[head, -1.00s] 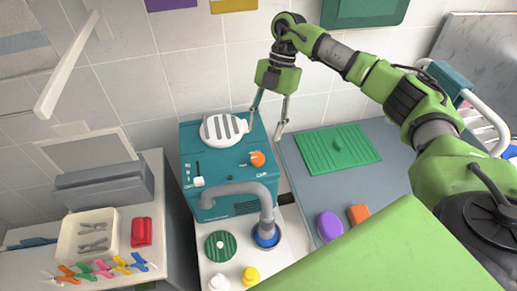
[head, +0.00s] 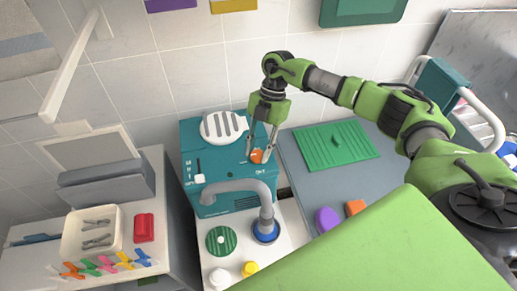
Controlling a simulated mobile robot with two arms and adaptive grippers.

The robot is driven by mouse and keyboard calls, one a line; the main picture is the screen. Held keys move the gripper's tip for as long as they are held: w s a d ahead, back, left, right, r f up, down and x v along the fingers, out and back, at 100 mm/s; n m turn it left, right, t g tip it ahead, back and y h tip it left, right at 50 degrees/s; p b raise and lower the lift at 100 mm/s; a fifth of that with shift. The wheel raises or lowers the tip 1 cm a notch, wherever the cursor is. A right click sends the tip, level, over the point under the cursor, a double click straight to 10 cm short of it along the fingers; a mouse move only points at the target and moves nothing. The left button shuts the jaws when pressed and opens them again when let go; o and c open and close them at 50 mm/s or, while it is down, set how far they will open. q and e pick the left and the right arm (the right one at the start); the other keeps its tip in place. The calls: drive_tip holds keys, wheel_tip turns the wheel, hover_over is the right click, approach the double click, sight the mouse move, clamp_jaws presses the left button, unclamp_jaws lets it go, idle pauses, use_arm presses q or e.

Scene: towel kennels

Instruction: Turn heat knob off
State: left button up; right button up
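The orange heat knob (head: 256,156) sits on the sloped front panel of the teal dryer unit (head: 215,165), right of a slider with a white handle (head: 200,178). My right gripper (head: 259,160) points down at the knob, its two fingers on either side of it. The fingers are apart; I cannot tell whether they touch the knob. The small labels by the knob are too small to read. My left gripper is not in view.
A grey hose (head: 240,187) arches in front of the unit to a blue-ringed port. A white round vent (head: 222,126) tops the unit. A green ribbed mat (head: 335,147) lies on the grey counter to the right. A tray of clips (head: 90,236) stands at left.

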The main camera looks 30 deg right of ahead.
idle(0.4)
drive_tip(key=n+g+h+b, duration=0.1)
drive_tip(key=n+b, duration=0.1)
drive_tip(key=n, duration=0.2)
drive_tip(key=shift+w+a+f+b, duration=0.1)
drive_tip(key=shift+w+b, duration=0.05)
drive_tip(key=shift+b, duration=0.15)
drive_tip(key=n+b, duration=0.1)
drive_tip(key=n, duration=0.1)
drive_tip(key=n+g+h+b, duration=0.1)
drive_tip(key=n, duration=0.1)
drive_tip(key=shift+a+n+h, duration=0.1)
drive_tip(key=shift+n+h, duration=0.2)
drive_tip(key=n+h+b, duration=0.1)
drive_tip(key=n+b, duration=0.1)
drive_tip(key=n, duration=0.2)
drive_tip(key=shift+a+h+b, duration=0.1)
drive_tip(key=shift+h+b, duration=0.2)
drive_tip(key=shift+h, duration=0.1)
drive_tip(key=n+b, duration=0.1)
drive_tip(key=n, duration=0.1)
drive_tip(key=n+h, duration=0.1)
drive_tip(key=n, duration=0.2)
drive_tip(key=shift+a+h+b, duration=0.1)
drive_tip(key=shift+h+b, duration=0.2)
drive_tip(key=shift+b, duration=0.1)
drive_tip(key=o, duration=1.1)
